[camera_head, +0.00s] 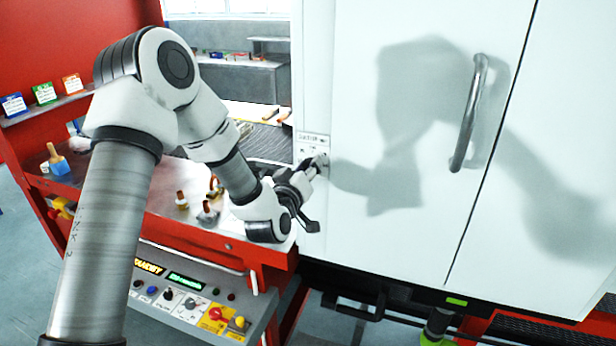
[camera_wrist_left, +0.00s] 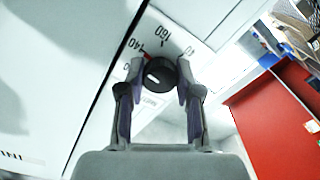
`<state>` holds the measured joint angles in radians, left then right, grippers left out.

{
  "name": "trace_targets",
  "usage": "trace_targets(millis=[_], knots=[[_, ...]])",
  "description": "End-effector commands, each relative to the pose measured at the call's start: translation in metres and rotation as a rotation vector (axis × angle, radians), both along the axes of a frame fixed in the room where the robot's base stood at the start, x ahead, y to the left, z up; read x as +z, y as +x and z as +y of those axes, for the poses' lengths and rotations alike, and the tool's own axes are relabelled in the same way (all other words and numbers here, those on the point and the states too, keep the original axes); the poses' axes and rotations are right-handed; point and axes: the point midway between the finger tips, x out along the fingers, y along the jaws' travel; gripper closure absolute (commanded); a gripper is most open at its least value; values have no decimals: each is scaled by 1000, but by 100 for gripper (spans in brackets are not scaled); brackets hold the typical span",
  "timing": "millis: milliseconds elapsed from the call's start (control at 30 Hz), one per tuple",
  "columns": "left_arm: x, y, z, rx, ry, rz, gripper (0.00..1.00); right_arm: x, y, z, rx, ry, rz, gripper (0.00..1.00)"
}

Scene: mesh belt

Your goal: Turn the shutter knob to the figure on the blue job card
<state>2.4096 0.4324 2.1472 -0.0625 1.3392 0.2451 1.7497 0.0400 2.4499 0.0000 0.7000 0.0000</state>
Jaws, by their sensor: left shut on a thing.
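The shutter knob (camera_wrist_left: 160,72) is dark and round with a short white mark on its face. In the left wrist view it sits between the two fingers of my left gripper (camera_head: 316,166), which is shut on it. The dial around it reads 140 and 160, with other figures partly covered by the fingers. A small red mark shows on the dial side of the knob, close to 140. In the head view the gripper hides most of the knob. The blue job card (camera_head: 14,105) stands on a ledge at far left; its writing is too small to read.
A green card (camera_head: 45,93) and an orange card (camera_head: 72,83) stand beside the blue one. A white cabinet door with a handle (camera_head: 468,115) is right of the gripper. The red bench (camera_head: 165,205) carries small items; a control panel (camera_head: 190,300) is below.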

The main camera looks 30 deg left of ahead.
Motion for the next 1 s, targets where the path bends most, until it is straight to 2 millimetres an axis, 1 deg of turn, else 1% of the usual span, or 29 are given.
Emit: trace_targets(millis=[167,200,233,500,600,667,900,1000], knots=[[0,0,0,0,1,3,100,2,0,0,0,0,-1,60],[0,0,0,0,1,3,52,2,0,0,0,0,-1,60],[0,0,0,0,1,3,41,2,0,0,0,0,-1,60],[0,0,0,0,2,3,40,1,0,0,0,0,0,60],[0,-5,-1,0,1,5,40,1,0,0,0,0,0,60],[0,-12,-3,0,0,4,40,1,0,0,0,0,0,60],[-1,-58,-14,0,0,5,40,1,0,0,0,0,0,60],[0,-70,-17,-1,1,3,40,1,0,0,0,0,0,60]])
